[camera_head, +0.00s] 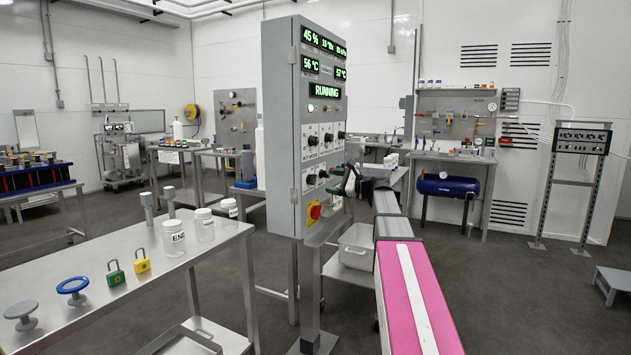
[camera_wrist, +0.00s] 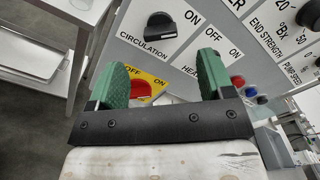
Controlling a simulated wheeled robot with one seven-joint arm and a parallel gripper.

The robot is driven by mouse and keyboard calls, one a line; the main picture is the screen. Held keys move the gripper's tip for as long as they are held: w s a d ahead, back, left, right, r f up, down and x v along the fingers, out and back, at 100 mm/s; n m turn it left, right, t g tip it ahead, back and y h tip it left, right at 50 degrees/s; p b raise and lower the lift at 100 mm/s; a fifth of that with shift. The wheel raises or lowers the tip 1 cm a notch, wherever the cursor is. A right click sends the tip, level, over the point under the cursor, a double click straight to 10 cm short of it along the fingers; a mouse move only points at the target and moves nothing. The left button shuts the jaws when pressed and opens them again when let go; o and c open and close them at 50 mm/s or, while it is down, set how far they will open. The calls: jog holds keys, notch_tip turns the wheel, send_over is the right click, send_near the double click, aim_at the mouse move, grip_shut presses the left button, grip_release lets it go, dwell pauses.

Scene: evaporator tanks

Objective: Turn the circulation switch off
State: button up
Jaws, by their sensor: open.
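The circulation switch (camera_wrist: 160,25) is a black rotary knob on a white plate in the wrist view, with CIRCULATION printed beside it and ON to its right. Its exact pointing direction is hard to tell. My gripper (camera_wrist: 162,74) has two green fingers spread apart with nothing held between them. The switch lies beyond the fingertips, near the top edge of the wrist view, apart from them. In the head view my gripper (camera_head: 346,181) is at the right side of the grey control cabinet (camera_head: 283,120), near its lower knobs; I cannot single out the circulation switch there.
A red switch on a yellow plate (camera_wrist: 152,84) shows behind and between my fingers. A HEATING-side plate and dials (camera_wrist: 308,14) sit to the right of the circulation switch. The cabinet display (camera_head: 325,90) reads RUNNING. A steel table (camera_head: 150,268) with jars and padlocks stands left of the cabinet.

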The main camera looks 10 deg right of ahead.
aim_at(315, 179)
jog(key=x, duration=0.8)
jog(key=c, duration=0.9)
